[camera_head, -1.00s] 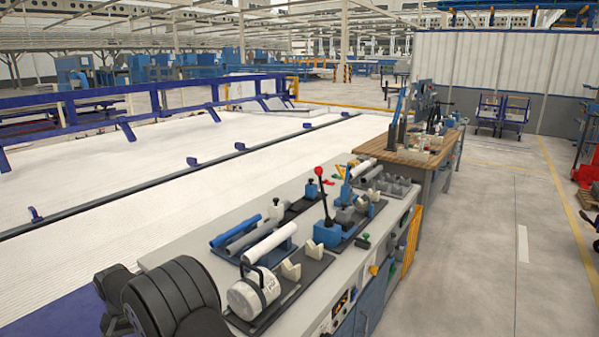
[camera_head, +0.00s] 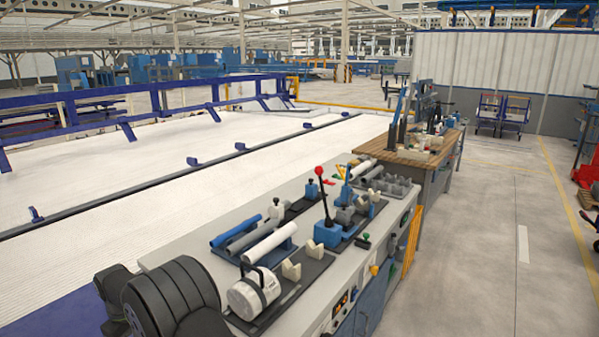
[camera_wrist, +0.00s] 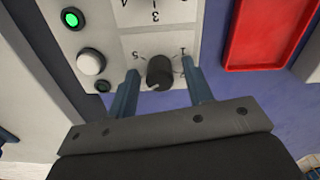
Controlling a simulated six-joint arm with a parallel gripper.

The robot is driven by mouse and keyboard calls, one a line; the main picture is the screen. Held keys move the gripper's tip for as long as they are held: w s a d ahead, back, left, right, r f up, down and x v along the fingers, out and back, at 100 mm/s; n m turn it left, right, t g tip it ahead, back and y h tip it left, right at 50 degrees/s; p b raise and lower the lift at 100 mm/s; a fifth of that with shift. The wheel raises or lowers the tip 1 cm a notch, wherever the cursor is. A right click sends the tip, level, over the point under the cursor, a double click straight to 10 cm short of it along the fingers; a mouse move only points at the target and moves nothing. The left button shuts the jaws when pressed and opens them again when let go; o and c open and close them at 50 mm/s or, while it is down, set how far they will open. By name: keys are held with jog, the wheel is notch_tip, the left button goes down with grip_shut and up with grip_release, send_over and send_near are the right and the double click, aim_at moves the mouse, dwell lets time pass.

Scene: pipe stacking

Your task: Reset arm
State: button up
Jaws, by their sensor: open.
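My gripper (camera_wrist: 163,95) is open in the wrist view, with its two dark blue fingers apart. A black rotary knob (camera_wrist: 160,72) on a light panel (camera_wrist: 140,45) with printed numbers lies between the fingertips in the picture. Whether the fingers touch the knob cannot be told. In the head view the black rounded parts at the lower left are mine, and the gripper's fingers do not show there.
Beside the knob are a lit green button (camera_wrist: 70,18), a white button (camera_wrist: 91,63) and a red tray-like panel (camera_wrist: 265,35). The workbench (camera_head: 215,205) holds pipes (camera_head: 268,243), a white cylindrical device (camera_head: 253,294) and a red-knobbed lever (camera_head: 322,200).

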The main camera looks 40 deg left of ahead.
jog(key=shift+n, duration=0.5)
jog(key=o, duration=1.2)
jog(key=shift+c, duration=0.2)
jog(key=w+d+r+n, duration=0.1)
jog(key=w+r+n, duration=0.3)
jog(key=r+n, duration=0.4)
jog(key=w+r+n, duration=0.4)
jog(key=r+n, duration=0.3)
jog(key=r, duration=0.3)
notch_tip(320, 180, down, 10)
jog(key=shift+d, duration=0.2)
jog(key=shift+r, duration=0.15)
notch_tip(320, 180, up, 10)
